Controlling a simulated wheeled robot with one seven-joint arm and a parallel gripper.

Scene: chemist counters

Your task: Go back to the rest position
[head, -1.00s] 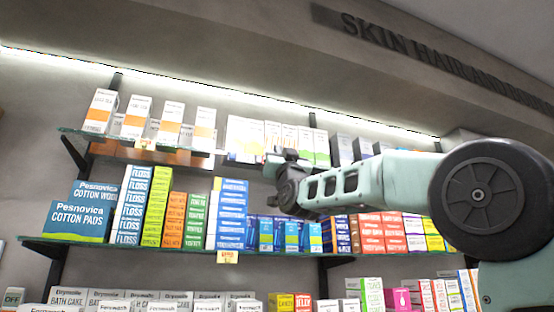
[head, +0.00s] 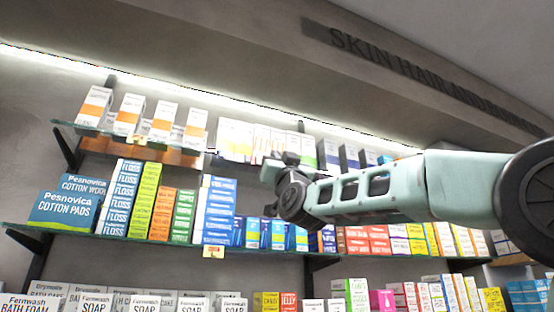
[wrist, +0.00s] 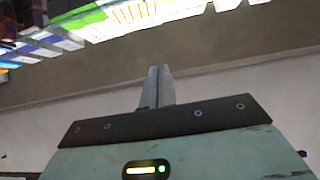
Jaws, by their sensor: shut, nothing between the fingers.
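My gripper shows in the wrist view (wrist: 158,88), its two grey fingers shut together with nothing between them. In the head view my pale green arm reaches in from the right, and its dark wrist end is in front of the shelves. The fingers are hard to make out there. I cannot tell from the head view how far the wrist is from the boxes.
The upper glass shelf (head: 78,127) holds orange and white boxes (head: 129,114). The middle shelf (head: 150,242) holds Pesnovica boxes (head: 66,212), floss boxes (head: 122,196) and others. Soap boxes (head: 145,304) stand below. Wall sign letters (head: 400,65) are above.

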